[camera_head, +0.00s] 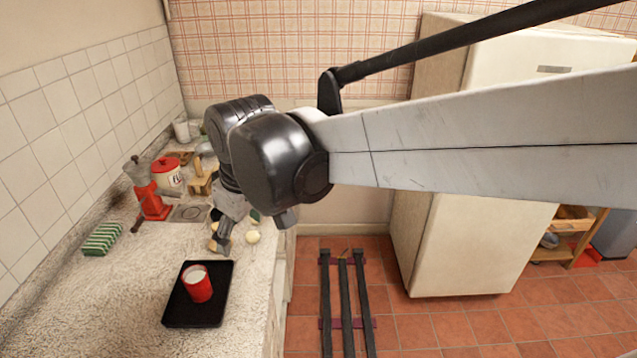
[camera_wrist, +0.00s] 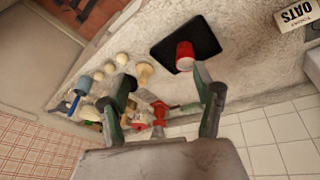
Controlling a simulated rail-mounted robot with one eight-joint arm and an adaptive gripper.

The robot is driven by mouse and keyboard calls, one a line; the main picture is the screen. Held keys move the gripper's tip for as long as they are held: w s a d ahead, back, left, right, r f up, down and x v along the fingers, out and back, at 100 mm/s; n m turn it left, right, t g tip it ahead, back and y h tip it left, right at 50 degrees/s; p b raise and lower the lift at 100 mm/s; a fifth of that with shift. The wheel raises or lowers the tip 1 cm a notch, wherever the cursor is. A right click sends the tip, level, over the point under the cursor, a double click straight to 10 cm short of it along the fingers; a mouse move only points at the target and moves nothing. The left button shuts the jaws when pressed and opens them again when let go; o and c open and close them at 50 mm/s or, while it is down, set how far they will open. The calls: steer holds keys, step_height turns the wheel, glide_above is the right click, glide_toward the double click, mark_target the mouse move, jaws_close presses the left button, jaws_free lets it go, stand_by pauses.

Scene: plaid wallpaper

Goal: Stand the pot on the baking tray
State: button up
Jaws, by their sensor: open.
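The baking tray (camera_head: 214,315) is a flat black rectangle lying on the counter in the head view. A small red pot with a pale top (camera_head: 198,285) stands upright on it, near its middle. In the wrist view, the pot (camera_wrist: 185,57) is by the tip of the right-hand finger, on the dark tray (camera_wrist: 205,35). My gripper (camera_head: 221,243) is just behind the tray's far edge in the head view, pointing down. Its two fingers (camera_wrist: 160,78) are spread, with nothing visibly gripped, and the pot is not between them.
A green-striped sponge (camera_head: 102,239), a red grinder (camera_head: 149,190) and a red-lidded canister (camera_head: 167,175) line the tiled wall. Several pale round items, one an onion-like ball (camera_head: 253,237), lie near my gripper. Counter left of the tray is clear.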

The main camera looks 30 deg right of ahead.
steer(key=s+d+f+m+t, duration=0.1)
steer(key=s+d+m+t, duration=0.2)
steer(key=s+d+m, duration=0.3)
steer(key=s, duration=0.4)
steer(key=shift+s+d+t+h, duration=0.2)
steer(key=shift+s+t+h, duration=0.1)
steer(key=shift+s, duration=0.1)
steer(key=shift+f, duration=0.1)
step_height(320, 180, down, 4)
steer(key=b, duration=0.4)
stand_by(0.5)
